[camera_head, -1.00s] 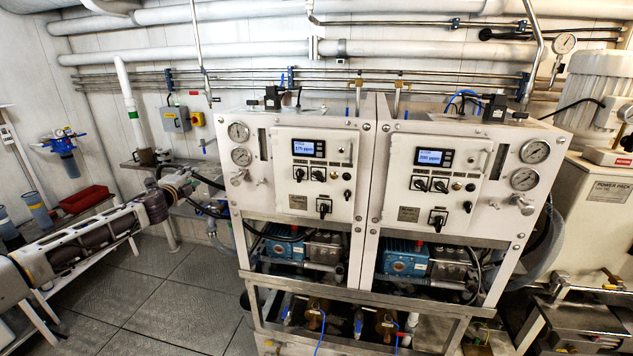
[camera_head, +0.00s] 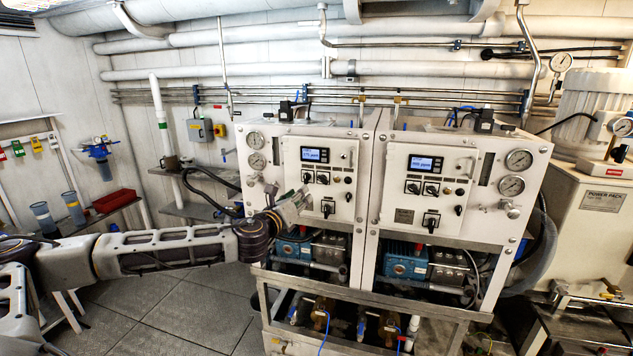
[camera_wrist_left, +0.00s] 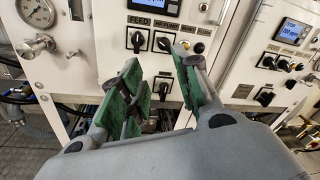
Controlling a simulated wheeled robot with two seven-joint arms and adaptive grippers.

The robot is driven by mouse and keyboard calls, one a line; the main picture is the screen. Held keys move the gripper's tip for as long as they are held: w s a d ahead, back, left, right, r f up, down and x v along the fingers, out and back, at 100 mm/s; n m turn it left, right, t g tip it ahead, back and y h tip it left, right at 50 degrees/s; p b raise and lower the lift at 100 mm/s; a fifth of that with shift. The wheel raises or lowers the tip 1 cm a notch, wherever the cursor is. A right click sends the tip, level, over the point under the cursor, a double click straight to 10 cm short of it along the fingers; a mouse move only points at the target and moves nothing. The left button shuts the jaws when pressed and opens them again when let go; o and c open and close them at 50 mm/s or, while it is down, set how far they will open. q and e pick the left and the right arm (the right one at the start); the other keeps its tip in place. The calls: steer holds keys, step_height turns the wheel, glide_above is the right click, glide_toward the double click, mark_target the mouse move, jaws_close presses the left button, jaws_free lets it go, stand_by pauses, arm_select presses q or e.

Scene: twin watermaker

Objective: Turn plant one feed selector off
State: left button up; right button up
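The left plant's white panel (camera_head: 290,165) carries a small display and two black selectors side by side. The left one is the feed selector (camera_head: 308,177); in the left wrist view this black knob (camera_wrist_left: 137,41) sits under the label FEED. Its handle looks roughly upright there, but its exact setting is hard to tell. The HP pump selector (camera_wrist_left: 165,43) is just right of it. My left gripper (camera_head: 303,197) is in front of the panel's lower left, below the feed selector. In the wrist view its green-padded fingers (camera_wrist_left: 160,66) are apart and empty. My right gripper is not visible.
A larger black switch (camera_head: 327,207) sits below the selectors, close to my left fingers. Gauges (camera_head: 256,150) and a valve knob (camera_head: 271,188) are at the panel's left. A near-identical right plant panel (camera_head: 432,190) stands alongside. Pumps and a steel frame (camera_head: 345,305) are below.

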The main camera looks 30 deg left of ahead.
arm_select(q)
steer(key=a+m+y, duration=0.1)
steer(key=m, duration=0.1)
steer(key=a+m+y, duration=0.1)
steer(key=m, duration=0.1)
steer(key=shift+s+a+r, duration=0.1)
steer(key=shift+a+r, duration=0.05)
steer(key=shift+a, duration=0.25)
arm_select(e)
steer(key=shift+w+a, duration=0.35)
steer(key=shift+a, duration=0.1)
arm_select(q)
steer(key=shift+a, duration=0.1)
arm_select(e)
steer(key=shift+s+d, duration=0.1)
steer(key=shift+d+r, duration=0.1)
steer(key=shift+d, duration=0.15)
arm_select(q)
steer(key=p, duration=0.2)
glide_toward(305, 177)
steer(key=shift+d+x, duration=0.3)
steer(key=shift+x, duration=1.05)
steer(key=shift+a+p+x, duration=0.15)
steer(key=shift+p+x, duration=0.2)
steer(key=shift+x, duration=1.35)
steer(key=shift+a+p+x, duration=0.1)
steer(key=shift+p+x, duration=0.2)
steer(key=shift+x, duration=1.4)
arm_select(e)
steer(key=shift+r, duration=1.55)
